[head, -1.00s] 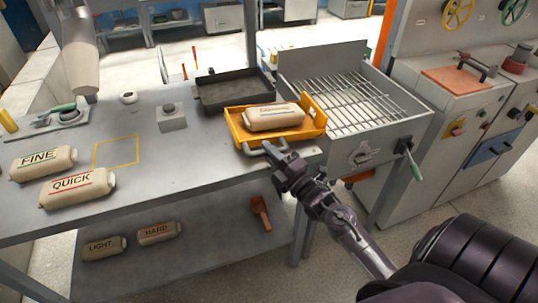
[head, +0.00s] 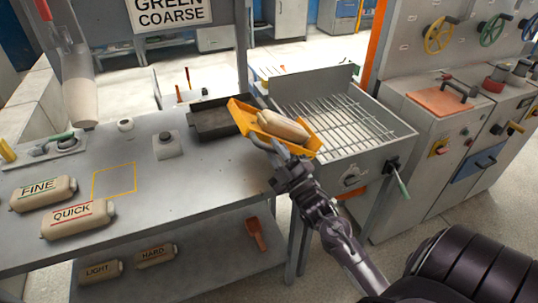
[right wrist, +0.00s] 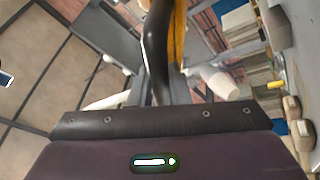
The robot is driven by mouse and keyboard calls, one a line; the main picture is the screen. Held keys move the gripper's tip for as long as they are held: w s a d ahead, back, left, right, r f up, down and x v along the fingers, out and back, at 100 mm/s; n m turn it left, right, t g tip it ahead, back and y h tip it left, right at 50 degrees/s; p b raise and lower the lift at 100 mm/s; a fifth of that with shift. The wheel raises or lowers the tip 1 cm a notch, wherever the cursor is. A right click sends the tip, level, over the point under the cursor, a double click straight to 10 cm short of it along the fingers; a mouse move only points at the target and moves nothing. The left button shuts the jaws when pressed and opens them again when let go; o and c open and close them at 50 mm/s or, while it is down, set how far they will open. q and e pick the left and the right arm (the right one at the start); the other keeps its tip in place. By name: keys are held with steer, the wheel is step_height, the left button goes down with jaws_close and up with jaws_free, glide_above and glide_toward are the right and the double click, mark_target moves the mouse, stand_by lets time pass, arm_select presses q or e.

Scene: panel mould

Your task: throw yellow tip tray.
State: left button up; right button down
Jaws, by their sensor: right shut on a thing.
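The yellow tip tray (head: 310,142) is tilted, its left side higher, between the table and the wire grate basin. A beige sack (head: 283,125) lies in it; its label is turned out of sight. My right gripper (head: 283,158) is shut on the tray's grey handle (head: 268,146). In the right wrist view the dark handle (right wrist: 157,50) runs up from the gripper beside a strip of the yellow tray (right wrist: 178,40). My left gripper is not in view.
The grate (head: 345,110) right of the table is empty. A dark shallow pan (head: 212,120) stands behind the tray. FINE (head: 42,193) and QUICK (head: 78,219) sacks lie at the left on the table (head: 150,205).

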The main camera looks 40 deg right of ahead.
steer(key=d+r+m, duration=0.1)
steer(key=r+m+h+p, duration=0.1)
steer(key=shift+s+d+r, duration=0.2)
steer(key=shift+d+r, duration=0.15)
steer(key=shift+s+d+r+m+h+p, duration=0.25)
steer(key=shift+d+r+m+h+p, duration=0.45)
steer(key=shift+d+r+m+h, duration=0.5)
steer(key=shift+f+m+y, duration=0.15)
steer(key=shift+m+y, duration=0.15)
steer(key=c, duration=1.6)
jaws_free()
steer(key=shift+c, duration=0.2)
steer(key=shift+f, duration=0.1)
steer(key=shift+s+a+f, duration=0.1)
steer(key=shift+s+f, duration=0.1)
steer(key=shift+f, duration=0.05)
steer(key=d+b+v, duration=0.1)
steer(key=b+v, duration=0.2)
steer(key=v, duration=0.4)
steer(key=shift+s+a, duration=0.15)
steer(key=shift+a, duration=0.35)
